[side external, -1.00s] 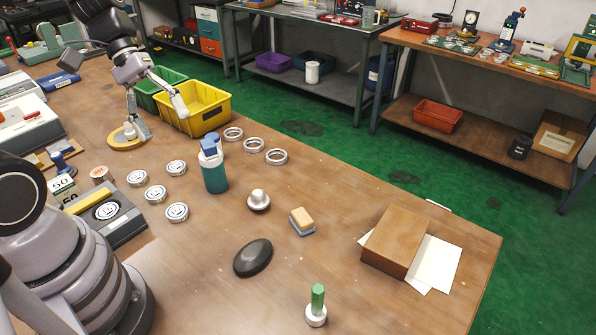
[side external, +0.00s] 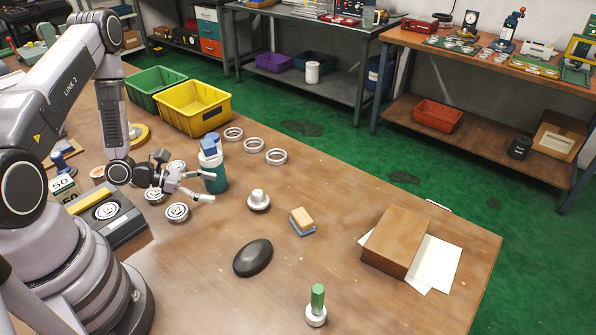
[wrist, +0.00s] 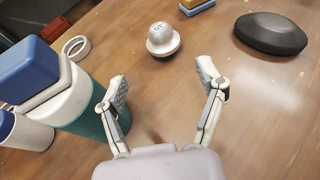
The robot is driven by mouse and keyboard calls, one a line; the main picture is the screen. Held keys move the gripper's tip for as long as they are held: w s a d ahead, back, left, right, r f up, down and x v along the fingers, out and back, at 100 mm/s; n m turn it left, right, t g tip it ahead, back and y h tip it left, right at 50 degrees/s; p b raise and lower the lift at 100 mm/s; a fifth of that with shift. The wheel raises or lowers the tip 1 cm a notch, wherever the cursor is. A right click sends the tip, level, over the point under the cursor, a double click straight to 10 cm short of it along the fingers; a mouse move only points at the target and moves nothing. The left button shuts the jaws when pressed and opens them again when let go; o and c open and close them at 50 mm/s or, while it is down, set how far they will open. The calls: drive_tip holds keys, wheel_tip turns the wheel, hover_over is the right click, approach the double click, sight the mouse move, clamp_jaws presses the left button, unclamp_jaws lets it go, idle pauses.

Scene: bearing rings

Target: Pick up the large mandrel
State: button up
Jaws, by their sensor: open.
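A silver stepped knob with a dark number on its top, which looks like the large mandrel (side external: 259,200), stands upright on the wooden table. In the wrist view the mandrel (wrist: 162,40) is ahead of and between the fingers, beyond their tips. My gripper (side external: 213,187) is open and empty, low over the table to the left of the mandrel and apart from it. The open gripper also shows in the wrist view (wrist: 162,80). A green peg on a silver base (side external: 317,300) stands near the table's front; I cannot tell whether it is another mandrel.
A teal bottle with a blue cap (side external: 214,172) stands close beside my gripper. Several rings (side external: 276,156) lie behind. A wooden box (side external: 396,243) sits on papers at right.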

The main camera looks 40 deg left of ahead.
sight(257, 193)
drive_tip(key=x, duration=1.1)
drive_tip(key=shift+w+d, duration=0.3)
drive_tip(key=shift+d, duration=0.05)
drive_tip(key=c, duration=1.2)
drive_tip(key=shift+r, duration=0.1)
clamp_jaws()
drive_tip(key=shift+r, duration=0.1)
